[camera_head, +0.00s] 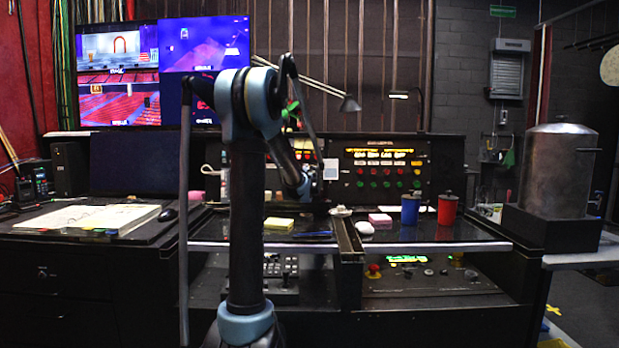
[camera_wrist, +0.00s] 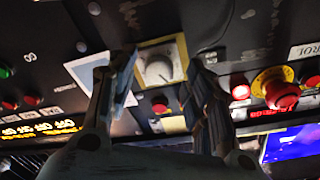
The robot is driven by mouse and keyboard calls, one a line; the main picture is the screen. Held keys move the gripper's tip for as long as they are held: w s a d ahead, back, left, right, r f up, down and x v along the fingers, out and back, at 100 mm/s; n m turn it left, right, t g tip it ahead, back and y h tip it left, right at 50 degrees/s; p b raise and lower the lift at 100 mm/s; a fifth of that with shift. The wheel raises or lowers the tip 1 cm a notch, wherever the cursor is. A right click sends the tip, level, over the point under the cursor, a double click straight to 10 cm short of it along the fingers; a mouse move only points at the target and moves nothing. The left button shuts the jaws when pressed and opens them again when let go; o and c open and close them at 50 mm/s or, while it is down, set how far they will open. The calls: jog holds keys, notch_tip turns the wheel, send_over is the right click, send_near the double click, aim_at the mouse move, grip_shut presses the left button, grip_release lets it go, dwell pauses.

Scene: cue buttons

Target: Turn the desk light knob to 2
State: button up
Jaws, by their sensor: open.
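A round pale grey knob (camera_wrist: 159,70) sits on a square plate with a yellowish border on the dark console panel. It shows in the middle of the wrist view; its setting and any numbers are too small to read. My gripper (camera_wrist: 160,62) is open, one finger on each side of the knob in the picture, with nothing between them. Whether the fingers touch it I cannot tell. In the head view my arm reaches to the upright console (camera_head: 385,165), and the knob is not distinguishable there.
Near the knob are a small red button (camera_wrist: 160,104) and a large red button with a yellow collar (camera_wrist: 281,92). In the head view, blue (camera_head: 410,209) and red (camera_head: 447,209) cups, a yellow sponge (camera_head: 279,224) and a pink block (camera_head: 380,219) stand on the desk shelf.

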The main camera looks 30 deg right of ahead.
jog(key=v, duration=1.1)
jog(key=shift+s+a, duration=0.15)
jog(key=shift+s, duration=0.05)
